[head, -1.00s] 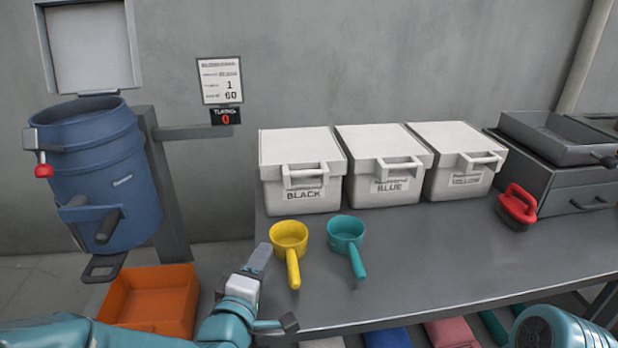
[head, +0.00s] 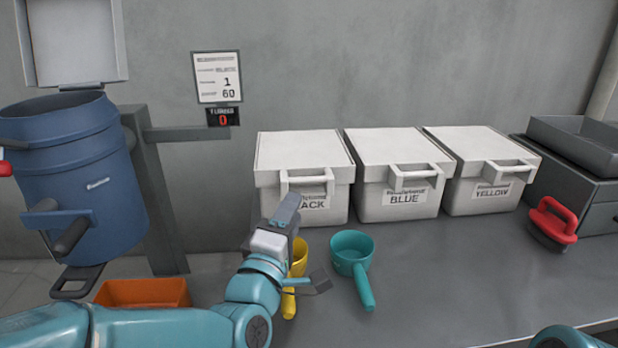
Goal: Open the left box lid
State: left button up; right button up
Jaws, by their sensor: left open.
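My left gripper (head: 306,242) is open and empty, in front of the box's lower left front and below the handle. It overlaps the yellow scoop (head: 299,258) in the picture and hides part of it. My right gripper is out of view; only a teal part of my own body shows at the bottom right.
A teal scoop (head: 352,252) lies right of my gripper on the grey table (head: 450,285). A red-handled tool (head: 553,222) stands farther right. A blue barrel (head: 85,170) is at left.

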aim_at(306, 182)
pick_arm(q)
jog(key=x, duration=1)
jog(key=shift+p, duration=0.35)
grip_shut()
